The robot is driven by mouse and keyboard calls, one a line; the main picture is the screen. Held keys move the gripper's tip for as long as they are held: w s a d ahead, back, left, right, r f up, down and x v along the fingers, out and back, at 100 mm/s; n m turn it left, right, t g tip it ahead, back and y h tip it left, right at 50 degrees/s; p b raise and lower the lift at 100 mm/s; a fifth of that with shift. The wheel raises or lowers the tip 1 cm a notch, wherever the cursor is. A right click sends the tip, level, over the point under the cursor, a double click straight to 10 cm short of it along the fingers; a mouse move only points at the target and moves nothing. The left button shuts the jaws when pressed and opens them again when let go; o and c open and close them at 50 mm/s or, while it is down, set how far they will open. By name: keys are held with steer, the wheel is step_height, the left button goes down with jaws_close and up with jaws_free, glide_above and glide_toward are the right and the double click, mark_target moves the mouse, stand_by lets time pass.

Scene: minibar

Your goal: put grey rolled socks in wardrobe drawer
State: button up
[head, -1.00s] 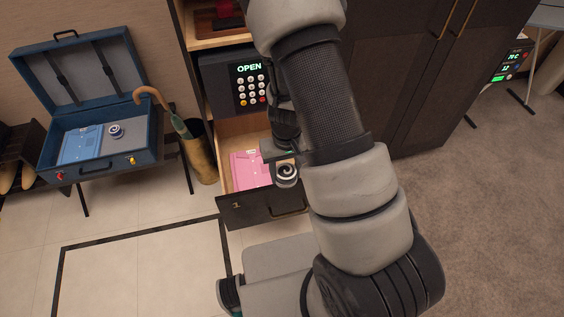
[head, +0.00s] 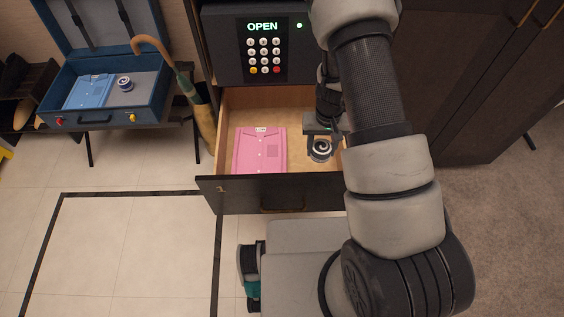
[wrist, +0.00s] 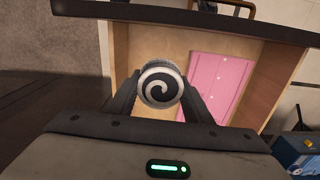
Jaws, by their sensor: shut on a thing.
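The grey rolled socks (head: 321,149), with a dark and light spiral end, are held at my gripper (head: 320,136). In the wrist view the socks (wrist: 160,86) sit between the two fingers of my gripper (wrist: 158,92), which is shut on them. The wardrobe drawer (head: 262,194) is pulled open below the safe. The socks are over the right part of the drawer's opening; I cannot tell whether they touch its floor. A folded pink shirt (head: 260,151) lies in the drawer's left part. The wrist view also shows the drawer (wrist: 262,78).
A safe with a keypad (head: 263,48) reading OPEN is above the drawer. An open blue suitcase (head: 100,118) at left holds a blue shirt (head: 90,92) and another rolled item (head: 125,83).

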steer(key=w+f+b, duration=0.1)
steer(key=f+b, duration=0.1)
steer(key=f, duration=0.4)
steer(key=w+f+b, duration=0.1)
steer(key=f+b, duration=0.2)
steer(key=f, duration=0.3)
steer(key=w+f+b, duration=0.1)
steer(key=f+b, duration=0.2)
steer(key=f, duration=0.3)
steer(key=shift+f+b, duration=0.5)
steer(key=shift+f, duration=1.55)
steer(key=shift+f, duration=0.25)
steer(key=o, duration=1.1)
steer(key=shift+r, duration=0.1)
steer(key=shift+c, duration=0.2)
